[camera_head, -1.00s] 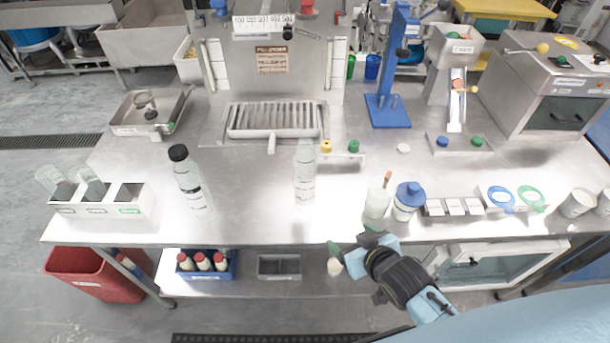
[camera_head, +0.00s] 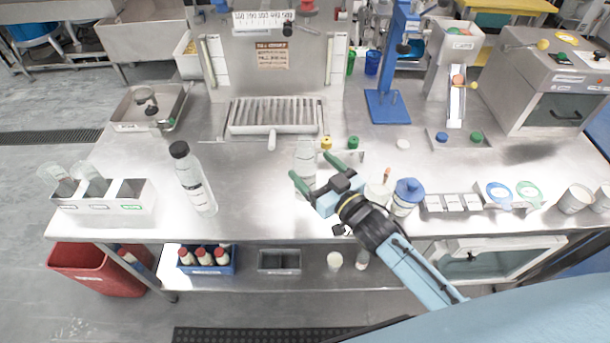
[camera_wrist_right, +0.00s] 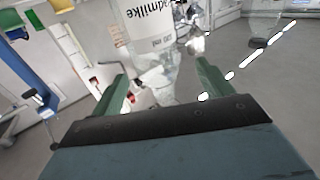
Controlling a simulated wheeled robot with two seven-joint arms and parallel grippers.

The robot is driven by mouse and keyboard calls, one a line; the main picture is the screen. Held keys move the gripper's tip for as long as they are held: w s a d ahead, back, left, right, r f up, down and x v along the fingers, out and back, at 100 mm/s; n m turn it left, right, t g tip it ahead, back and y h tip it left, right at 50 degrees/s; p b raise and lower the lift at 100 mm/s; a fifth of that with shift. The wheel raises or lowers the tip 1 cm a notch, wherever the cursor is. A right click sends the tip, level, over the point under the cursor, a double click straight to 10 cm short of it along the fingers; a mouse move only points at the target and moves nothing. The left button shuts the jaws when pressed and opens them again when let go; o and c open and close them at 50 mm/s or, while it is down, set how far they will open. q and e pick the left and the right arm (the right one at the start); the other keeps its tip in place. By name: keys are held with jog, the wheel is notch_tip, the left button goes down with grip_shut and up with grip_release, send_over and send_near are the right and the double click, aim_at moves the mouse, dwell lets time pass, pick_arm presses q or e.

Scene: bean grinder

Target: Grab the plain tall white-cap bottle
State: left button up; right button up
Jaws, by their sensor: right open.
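A tall clear bottle (camera_head: 305,158) stands upright near the middle of the steel table (camera_head: 245,205). Its cap is hard to make out in the head view. My right gripper (camera_head: 315,171) is open, with its green fingers at the near side of this bottle, and the lower bottle is partly hidden by them. In the right wrist view, the clear bottle (camera_wrist_right: 150,35) with printed black text shows ahead of and between the open fingers (camera_wrist_right: 162,85). Another tall clear bottle (camera_head: 193,180) with a black cap stands to the left. My left gripper is not in view.
A blue-capped jar (camera_head: 406,197) and a white cup (camera_head: 377,194) stand close to my right gripper. Yellow (camera_head: 326,143) and green (camera_head: 353,143) knobs lie behind the bottle. A white rack (camera_head: 105,197) is at left. The table between the two bottles is clear.

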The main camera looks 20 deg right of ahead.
jog(key=shift+f+x, duration=0.15)
jog(key=shift+x, duration=1.4)
jog(key=shift+f+x, duration=0.2)
jog(key=shift+x, duration=1.35)
jog(key=shift+d, duration=0.15)
jog(key=c, duration=1.3)
